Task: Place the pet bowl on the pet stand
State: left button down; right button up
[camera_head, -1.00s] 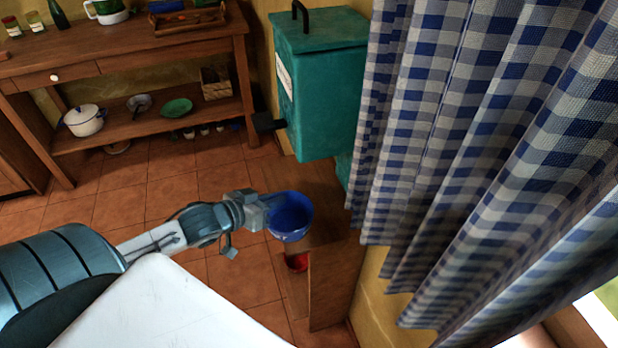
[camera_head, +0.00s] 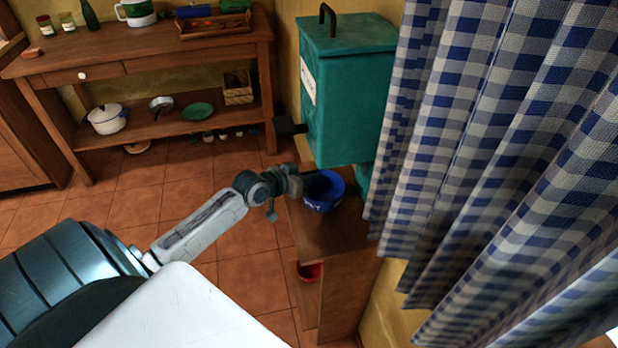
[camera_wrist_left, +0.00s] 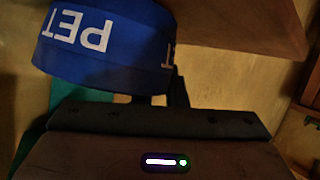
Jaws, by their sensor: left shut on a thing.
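The blue pet bowl (camera_head: 324,192) is at the end of my left arm in the head view. My left gripper (camera_head: 306,184) is shut on its left side. In the left wrist view the bowl (camera_wrist_left: 105,45) shows white letters reading PET, upside down in the picture. A brown wooden stand (camera_head: 335,235) lies under the bowl in the head view, below the teal bin. I cannot tell whether the bowl touches its top. A red bowl (camera_head: 309,271) sits on a lower level of the stand. My right gripper is out of view.
A teal lidded bin (camera_head: 347,95) with a dark lever is just behind the bowl. A checked curtain (camera_head: 490,150) hangs to the right. A wooden shelf table (camera_head: 150,60) with dishes stands at the back left. Tiled floor (camera_head: 150,195) is open between.

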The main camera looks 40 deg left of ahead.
pick_arm(q)
jog(key=shift+f, duration=0.4)
jog(key=shift+f, duration=0.1)
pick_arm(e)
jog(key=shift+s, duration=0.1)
pick_arm(q)
jog(key=c, duration=1.5)
grip_release()
jog(key=shift+o, duration=0.2)
